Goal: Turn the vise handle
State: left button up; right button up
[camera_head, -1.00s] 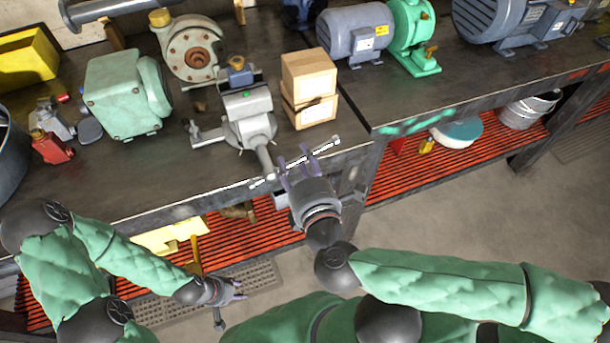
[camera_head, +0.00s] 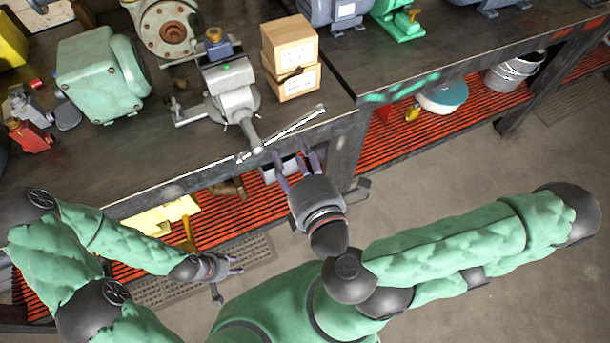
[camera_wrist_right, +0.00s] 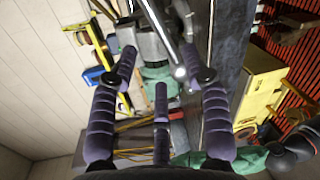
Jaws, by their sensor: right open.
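The grey vise (camera_head: 232,95) stands on the workbench near its front edge. Its long bar handle (camera_head: 292,127) crosses the end of the vise screw, slanting up to the right at the bench edge. My right gripper (camera_head: 294,165) is open and empty, just in front of and below the handle, apart from it. In the right wrist view, my purple fingers (camera_wrist_right: 160,100) are spread, with the metal vise parts (camera_wrist_right: 165,50) beyond them. My left gripper (camera_head: 232,268) is low at the left, away from the vise; its fingers are too small to tell their state.
Two stacked wooden boxes (camera_head: 290,55) stand right of the vise. A green motor (camera_head: 100,75) and a round pump (camera_head: 168,30) stand to the left and behind. The bench front edge (camera_head: 180,188) and the red slatted lower shelf (camera_head: 395,150) lie close to my arms. Open floor is at right.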

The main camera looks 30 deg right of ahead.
jog(key=shift+v, duration=2.6)
jog(key=shift+f, duration=0.1)
